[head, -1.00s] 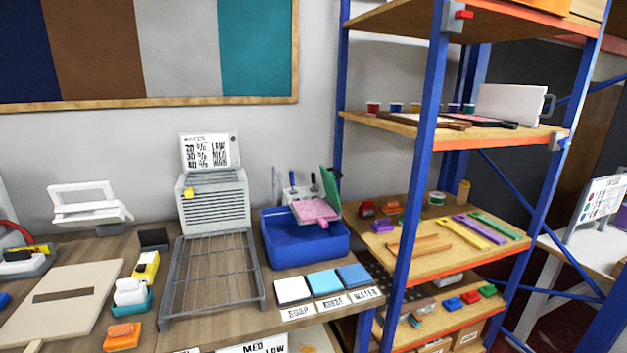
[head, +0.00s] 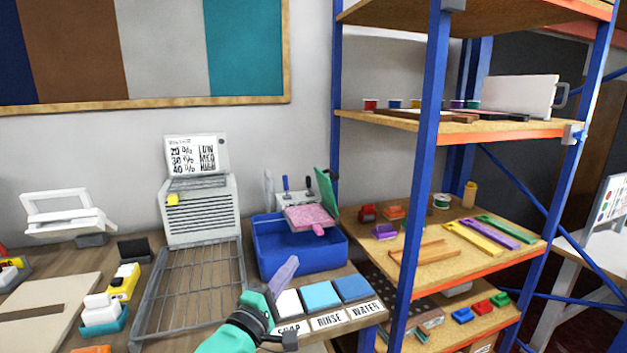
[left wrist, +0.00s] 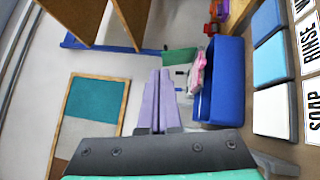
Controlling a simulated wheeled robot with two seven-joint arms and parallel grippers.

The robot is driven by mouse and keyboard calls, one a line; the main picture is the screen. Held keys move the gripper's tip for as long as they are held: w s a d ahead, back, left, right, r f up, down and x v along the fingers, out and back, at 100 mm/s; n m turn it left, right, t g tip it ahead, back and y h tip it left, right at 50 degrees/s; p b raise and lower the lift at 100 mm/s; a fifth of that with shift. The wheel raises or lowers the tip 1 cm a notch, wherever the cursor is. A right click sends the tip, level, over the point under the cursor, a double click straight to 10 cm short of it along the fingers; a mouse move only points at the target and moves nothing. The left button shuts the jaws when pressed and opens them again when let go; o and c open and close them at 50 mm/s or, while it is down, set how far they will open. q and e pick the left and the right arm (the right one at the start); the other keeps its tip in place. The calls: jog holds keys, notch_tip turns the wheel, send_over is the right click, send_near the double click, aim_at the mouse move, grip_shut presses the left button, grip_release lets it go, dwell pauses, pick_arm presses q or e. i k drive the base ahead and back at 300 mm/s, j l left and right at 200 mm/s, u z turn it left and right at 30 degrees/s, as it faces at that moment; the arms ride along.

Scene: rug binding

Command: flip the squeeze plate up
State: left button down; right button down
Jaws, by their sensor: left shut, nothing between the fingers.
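A blue basin (head: 268,255) stands at the back of the bench. A pink slab with a small front tab (head: 312,217) lies flat over its right back part. A green plate (head: 326,190) stands upright and tilted at the slab's right edge. I cannot tell for sure which of these two is the squeeze plate. My left gripper (head: 292,262) has its purple fingers shut and empty. It is in front of the basin, over the white pad, apart from slab and plate. In the left wrist view, the closed fingers (left wrist: 161,75) show left of the basin (left wrist: 222,80). My right gripper is out of view.
White (head: 287,303), light blue (head: 320,295) and darker blue (head: 351,289) pads lie before the basin, with SOAP, RINSE and WATER labels. A wire rack (head: 192,285) is left of it. A blue shelf post (head: 426,170) stands close on the right.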

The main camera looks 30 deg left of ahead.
aim_at(324, 182)
jog(key=i+j, duration=0.95)
jog(key=i, duration=0.05)
